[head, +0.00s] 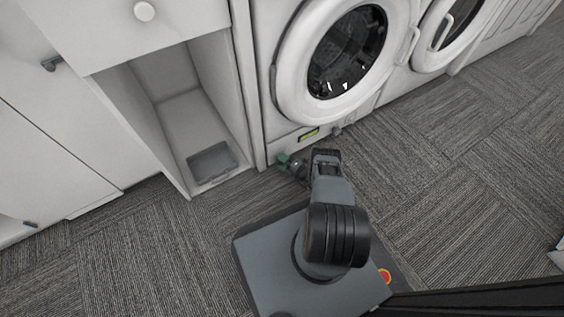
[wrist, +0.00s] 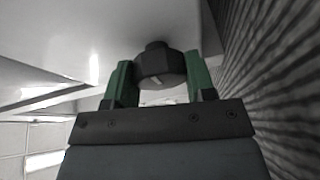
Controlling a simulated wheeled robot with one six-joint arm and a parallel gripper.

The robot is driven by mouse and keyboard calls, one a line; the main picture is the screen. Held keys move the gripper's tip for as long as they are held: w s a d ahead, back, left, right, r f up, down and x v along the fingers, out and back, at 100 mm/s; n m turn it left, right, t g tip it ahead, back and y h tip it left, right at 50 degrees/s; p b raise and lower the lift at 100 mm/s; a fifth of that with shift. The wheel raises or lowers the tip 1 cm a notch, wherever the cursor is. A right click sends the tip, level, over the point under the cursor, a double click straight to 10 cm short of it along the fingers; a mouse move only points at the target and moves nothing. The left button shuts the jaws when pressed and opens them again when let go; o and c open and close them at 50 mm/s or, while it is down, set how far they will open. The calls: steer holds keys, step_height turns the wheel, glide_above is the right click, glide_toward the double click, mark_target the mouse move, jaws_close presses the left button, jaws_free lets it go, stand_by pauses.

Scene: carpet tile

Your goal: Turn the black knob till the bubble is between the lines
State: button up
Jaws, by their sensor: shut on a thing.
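The black knob (wrist: 158,64) sits between the two green fingers of my gripper (wrist: 161,78) in the wrist view, and a light mark shows on its face. My gripper is shut on it. In the head view my gripper (head: 288,162) is low at the front of the left washing machine, and it hides the knob. A yellow-green level vial (head: 309,134) is on the machine's lower front, just above and right of my gripper. The bubble and the lines are too small to make out.
The left washing machine (head: 284,87) has a round door, and a second machine (head: 434,38) stands to its right. A small grey knob (head: 337,131) is right of the vial. An open cabinet with a grey tray (head: 212,162) is at left. Carpet (head: 440,165) is clear at right.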

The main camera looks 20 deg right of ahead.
stand_by(0.5)
steer(key=o, duration=0.9)
